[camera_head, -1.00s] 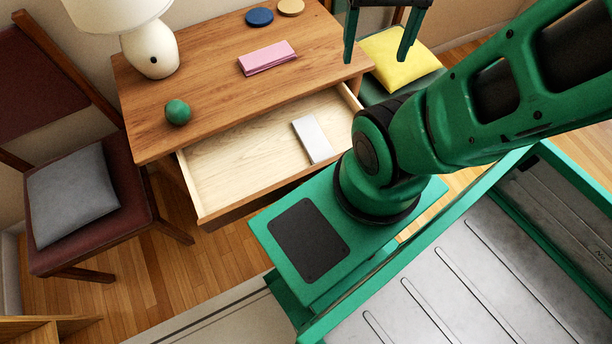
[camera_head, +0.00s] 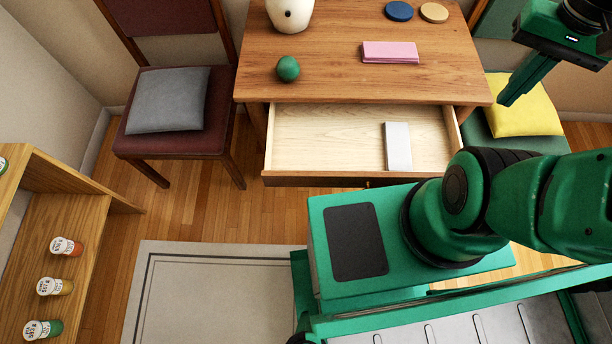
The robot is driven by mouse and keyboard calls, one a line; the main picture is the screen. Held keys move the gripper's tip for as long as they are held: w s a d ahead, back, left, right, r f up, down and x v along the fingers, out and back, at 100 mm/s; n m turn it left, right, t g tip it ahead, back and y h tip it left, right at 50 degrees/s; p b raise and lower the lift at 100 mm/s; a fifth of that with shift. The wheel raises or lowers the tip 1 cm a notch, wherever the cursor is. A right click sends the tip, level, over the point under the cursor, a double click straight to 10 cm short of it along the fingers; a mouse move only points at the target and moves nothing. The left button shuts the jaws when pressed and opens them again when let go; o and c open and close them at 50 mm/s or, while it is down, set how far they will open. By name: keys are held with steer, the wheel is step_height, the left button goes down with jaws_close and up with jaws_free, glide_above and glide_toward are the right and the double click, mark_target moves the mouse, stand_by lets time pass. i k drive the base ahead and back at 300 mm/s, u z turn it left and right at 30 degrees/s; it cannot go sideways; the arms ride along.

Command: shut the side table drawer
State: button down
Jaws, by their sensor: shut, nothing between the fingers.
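The side table (camera_head: 330,75) is wooden, and its drawer (camera_head: 320,140) stands pulled out at the front. The drawer's pale inside shows, with a white box-like item (camera_head: 397,146) lying at its right. The drawer front is seen from above, and my base hides part of its lower right. My gripper (camera_head: 508,98) is at the upper right, in the air to the right of the table and in front of the yellow cushion. Its fingers are together with nothing in them, and it is apart from the drawer.
On the tabletop are a green ball (camera_head: 288,69), a pink folded cloth (camera_head: 390,52), a blue disc (camera_head: 399,11), a tan disc (camera_head: 434,13) and a lamp base (camera_head: 290,14). Chairs with a grey cushion (camera_head: 168,98) and yellow cushion (camera_head: 522,108) flank it. A shelf with jars (camera_head: 60,245) stands left.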

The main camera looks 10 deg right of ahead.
mark_target(323, 144)
steer(key=k, duration=0.45)
steer(key=u, duration=1.8)
steer(key=k, duration=1.45)
steer(key=z, duration=0.9)
steer(key=i, duration=1)
